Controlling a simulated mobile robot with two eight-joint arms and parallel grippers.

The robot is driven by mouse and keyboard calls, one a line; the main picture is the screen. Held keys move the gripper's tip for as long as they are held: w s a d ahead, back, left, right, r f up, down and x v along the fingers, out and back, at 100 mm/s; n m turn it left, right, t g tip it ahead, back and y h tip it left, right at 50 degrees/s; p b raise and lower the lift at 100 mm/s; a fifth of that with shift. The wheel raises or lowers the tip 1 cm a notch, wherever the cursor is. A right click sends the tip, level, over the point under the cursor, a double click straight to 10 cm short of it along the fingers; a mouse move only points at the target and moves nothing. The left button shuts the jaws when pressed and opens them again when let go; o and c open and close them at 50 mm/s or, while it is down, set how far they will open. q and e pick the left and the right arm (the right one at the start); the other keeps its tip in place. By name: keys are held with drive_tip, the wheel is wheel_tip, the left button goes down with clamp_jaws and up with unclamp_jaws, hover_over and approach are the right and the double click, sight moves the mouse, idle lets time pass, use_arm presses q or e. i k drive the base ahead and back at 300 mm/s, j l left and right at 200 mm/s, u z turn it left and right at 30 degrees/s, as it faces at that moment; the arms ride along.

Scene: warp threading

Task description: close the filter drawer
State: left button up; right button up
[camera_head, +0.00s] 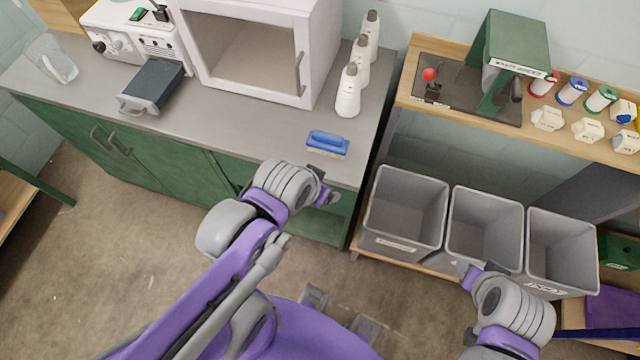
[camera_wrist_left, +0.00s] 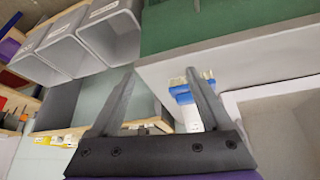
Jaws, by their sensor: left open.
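The filter drawer (camera_head: 155,82) is a dark tray with a grey handle (camera_head: 131,106) at its front. It stands pulled out of the white machine (camera_head: 135,35) on the counter at the upper left in the head view. My left gripper (camera_head: 330,196) is at the counter's front right edge, below the blue brush and far from the drawer. Its two fingers are spread and empty in the left wrist view (camera_wrist_left: 160,76), where the drawer does not show. My right gripper (camera_head: 467,272) is in front of the grey bins; its fingers are too small to read.
A blue brush (camera_head: 327,143) lies near the counter's right end. Several white bottles (camera_head: 348,92) and a white open-fronted box (camera_head: 250,50) stand behind. A clear container (camera_head: 52,60) is left of the machine. Grey bins (camera_head: 400,212) stand at right. The counter (camera_head: 225,125) front is mostly clear.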

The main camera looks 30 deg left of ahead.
sight(151, 87)
drive_tip(key=j+u, duration=0.2)
drive_tip(key=u, duration=2.25)
drive_tip(key=i+j+z, duration=0.2)
drive_tip(key=i+j, duration=0.45)
